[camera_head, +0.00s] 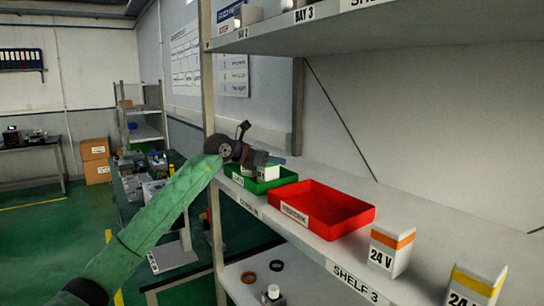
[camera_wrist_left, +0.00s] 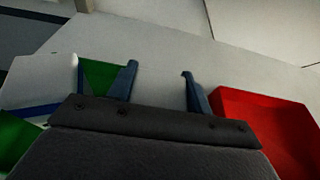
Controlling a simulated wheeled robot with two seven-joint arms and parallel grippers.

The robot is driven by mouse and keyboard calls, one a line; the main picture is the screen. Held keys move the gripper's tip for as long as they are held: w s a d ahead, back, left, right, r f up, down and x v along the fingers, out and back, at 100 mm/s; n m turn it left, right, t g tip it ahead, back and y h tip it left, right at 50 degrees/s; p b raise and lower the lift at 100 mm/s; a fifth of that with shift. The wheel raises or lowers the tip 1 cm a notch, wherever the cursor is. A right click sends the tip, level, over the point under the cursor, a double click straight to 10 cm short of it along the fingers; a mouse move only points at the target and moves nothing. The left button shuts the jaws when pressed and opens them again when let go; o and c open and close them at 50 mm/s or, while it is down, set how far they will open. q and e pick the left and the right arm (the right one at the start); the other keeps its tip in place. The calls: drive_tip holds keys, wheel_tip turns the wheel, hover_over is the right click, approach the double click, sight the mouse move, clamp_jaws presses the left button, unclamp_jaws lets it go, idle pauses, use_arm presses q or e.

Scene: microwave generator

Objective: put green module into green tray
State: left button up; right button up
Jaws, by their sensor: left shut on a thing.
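My left gripper (camera_head: 268,162) is over the green tray (camera_head: 283,181) on the middle shelf. A white block (camera_head: 267,174) shows just below its fingers; no green marking on it can be made out. In the left wrist view the two fingers of the left gripper (camera_wrist_left: 158,85) stand apart, and what lies between them is hard to tell from the pale shelf. The green tray (camera_wrist_left: 14,140) shows at the left there, with a white block with a blue band (camera_wrist_left: 38,82) over it. My right gripper is not in view.
A red tray (camera_head: 345,222) stands right of the green tray. An orange-banded box (camera_head: 388,256) and a yellow-banded box (camera_head: 476,282), both marked 24 V, stand nearer on the shelf (camera_head: 420,225). An upper shelf (camera_head: 330,25) overhangs. A shelf post (camera_head: 208,100) stands at the left.

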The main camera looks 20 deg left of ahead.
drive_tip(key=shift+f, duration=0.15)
use_arm(q)
drive_tip(key=shift+f, duration=0.15)
drive_tip(key=o, duration=1.1)
drive_tip(key=shift+o, duration=0.2)
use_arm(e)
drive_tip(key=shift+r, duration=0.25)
use_arm(q)
drive_tip(key=shift+s+a, duration=0.15)
drive_tip(key=shift+s, duration=0.05)
drive_tip(key=shift+s+a+b, duration=0.2)
drive_tip(key=shift+b, duration=0.2)
drive_tip(key=b+v, duration=0.4)
drive_tip(key=v, duration=0.7)
drive_tip(key=shift+r, duration=0.35)
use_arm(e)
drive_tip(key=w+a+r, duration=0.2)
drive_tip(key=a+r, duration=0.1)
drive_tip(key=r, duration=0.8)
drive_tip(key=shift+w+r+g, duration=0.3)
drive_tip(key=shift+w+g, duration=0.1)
